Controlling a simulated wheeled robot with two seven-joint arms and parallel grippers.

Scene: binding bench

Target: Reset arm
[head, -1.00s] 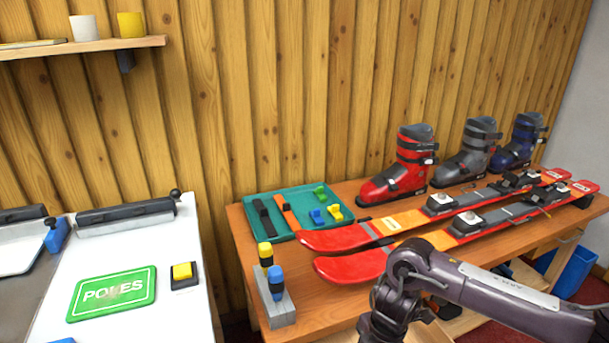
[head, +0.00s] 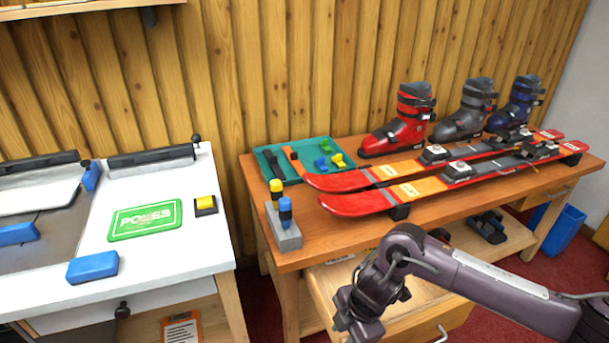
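My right arm comes in from the lower right in the head view, in front of the wooden bench (head: 345,232). My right gripper (head: 362,332) points down near the bottom edge, in front of an open drawer (head: 425,305). Its fingertips are not clear, so I cannot tell whether it is open or shut. My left arm and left gripper are not in view. A pair of red and orange skis (head: 345,202) with bindings lies on the bench, apart from my arm.
Red (head: 402,125), grey (head: 468,112) and blue (head: 517,108) boots stand behind the skis. A teal tray (head: 262,160) and a grey holder with two screwdrivers (head: 284,238) are at the bench's left. A white table with a green POLES sign (head: 146,220) stands left. A blue bin (head: 558,232) stands right.

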